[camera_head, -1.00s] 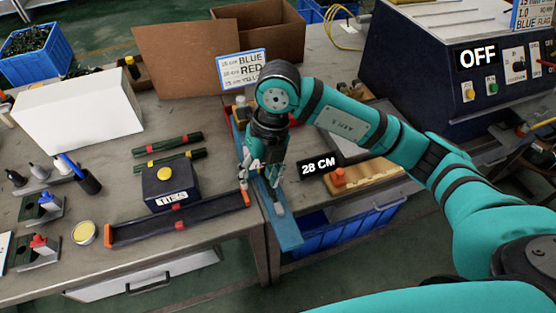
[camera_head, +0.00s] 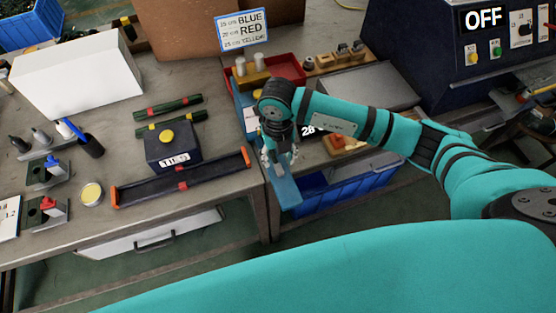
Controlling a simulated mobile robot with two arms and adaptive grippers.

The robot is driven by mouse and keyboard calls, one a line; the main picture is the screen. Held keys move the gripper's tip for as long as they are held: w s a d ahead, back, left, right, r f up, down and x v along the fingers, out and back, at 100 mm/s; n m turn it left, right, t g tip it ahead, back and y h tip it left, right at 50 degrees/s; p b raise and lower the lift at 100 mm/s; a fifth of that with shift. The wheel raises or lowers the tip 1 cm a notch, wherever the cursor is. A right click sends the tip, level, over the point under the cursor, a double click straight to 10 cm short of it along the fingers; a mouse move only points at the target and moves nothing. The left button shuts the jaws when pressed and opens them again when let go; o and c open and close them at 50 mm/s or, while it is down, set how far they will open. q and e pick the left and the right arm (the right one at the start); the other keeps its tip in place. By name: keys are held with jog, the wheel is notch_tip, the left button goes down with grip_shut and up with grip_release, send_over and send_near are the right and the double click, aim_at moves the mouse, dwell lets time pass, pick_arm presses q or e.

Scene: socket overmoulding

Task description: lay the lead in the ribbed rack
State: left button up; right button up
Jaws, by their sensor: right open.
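My right gripper (camera_head: 279,162) is open, pointing down over the near part of a long blue strip (camera_head: 287,194) at the right edge of the left bench. The gripper and wrist hide part of the strip, and I cannot make out anything between the fingers. I cannot pick out the lead with certainty. A tan wooden piece with an orange block (camera_head: 338,141) lies right of my gripper, partly behind my arm; I cannot tell whether it is the ribbed rack. My left gripper is not in view.
A dark box with a yellow button (camera_head: 172,150) and a long dark trough with orange ends (camera_head: 215,182) stand left of my gripper. A red tray (camera_head: 279,70) is behind it. A blue crate (camera_head: 345,190) sits lower right. A dark machine reads OFF (camera_head: 430,50).

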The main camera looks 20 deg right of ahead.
aim_at(286, 189)
jog(key=shift+f, duration=2)
jog(key=shift+c, duration=0.2)
grip_shut()
jog(key=shift+s+r, duration=0.1)
jog(key=shift+s+p, duration=0.75)
jog(key=shift+s, duration=0.3)
jog(key=shift+s+d+p, duration=0.1)
jog(key=shift+s+p, duration=0.7)
jog(key=shift+s, duration=1.3)
